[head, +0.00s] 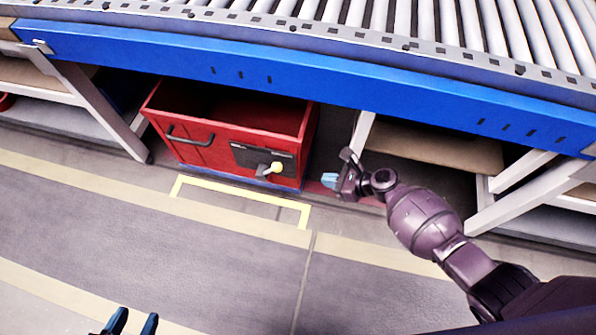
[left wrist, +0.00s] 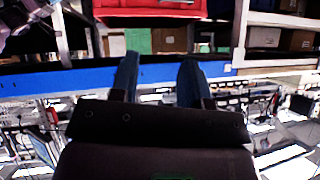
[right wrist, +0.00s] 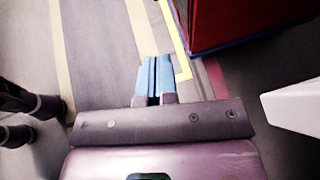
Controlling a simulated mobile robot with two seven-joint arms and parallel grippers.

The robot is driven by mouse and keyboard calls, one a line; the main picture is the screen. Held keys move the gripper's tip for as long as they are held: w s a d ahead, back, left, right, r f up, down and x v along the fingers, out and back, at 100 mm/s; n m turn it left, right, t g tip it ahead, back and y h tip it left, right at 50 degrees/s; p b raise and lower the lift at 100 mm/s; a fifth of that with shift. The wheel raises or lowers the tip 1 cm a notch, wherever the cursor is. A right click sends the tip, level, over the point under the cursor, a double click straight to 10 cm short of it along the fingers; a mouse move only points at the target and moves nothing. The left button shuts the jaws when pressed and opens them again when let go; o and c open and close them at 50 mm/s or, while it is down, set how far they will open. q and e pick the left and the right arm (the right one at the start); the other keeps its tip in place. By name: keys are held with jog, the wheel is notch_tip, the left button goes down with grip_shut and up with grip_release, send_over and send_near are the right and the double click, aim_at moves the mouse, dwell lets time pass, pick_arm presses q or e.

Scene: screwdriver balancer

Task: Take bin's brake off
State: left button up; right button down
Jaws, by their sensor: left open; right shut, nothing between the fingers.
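The red bin (head: 215,125) stands on the floor under the blue-edged conveyor. On its front are a dark plate (head: 262,157) and a brake lever with a yellow knob (head: 277,167). My right gripper (head: 330,180) is shut and empty, just right of the bin and apart from the knob. In the right wrist view the gripper (right wrist: 153,78) points at the floor beside a bin corner (right wrist: 225,20); the knob is not seen there. My left gripper (head: 131,321) is open and empty at the bottom left, far from the bin. It also shows in the left wrist view (left wrist: 160,70).
The conveyor's blue beam (head: 300,75) runs above the bin. White support legs (head: 95,105) stand on either side, with one close to my right gripper. A yellow floor outline (head: 240,193) lies before the bin, and the grey floor (head: 200,240) is clear.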

jog(key=b, duration=0.5)
send_near(269, 170)
notch_tip(269, 170, down, 3)
jog(key=s+d, duration=0.1)
jog(key=d, duration=0.1)
pick_arm(q)
jog(key=shift+a+n+t, duration=0.5)
jog(key=shift+n+t, duration=0.1)
jog(key=shift+t, duration=0.5)
pick_arm(e)
jog(key=w+a, duration=0.1)
jog(key=w+a+r, duration=0.1)
jog(key=a, duration=0.1)
jog(key=shift+a+r, duration=0.1)
jog(key=shift+a, duration=0.05)
pick_arm(q)
jog(key=shift+w+a+r+p, duration=0.1)
jog(key=shift+w+r+p, duration=0.05)
jog(key=shift+p, duration=0.15)
pick_arm(e)
jog(key=shift+r, duration=0.1)
pick_arm(q)
jog(key=shift+a+f+g+p, duration=0.3)
jog(key=shift+a+g+p, duration=0.15)
jog(key=shift+p, duration=0.25)
pick_arm(e)
jog(key=shift+w+a+r+h, duration=0.1)
jog(key=shift+a+r+h, duration=0.15)
jog(key=shift+r+h, duration=0.15)
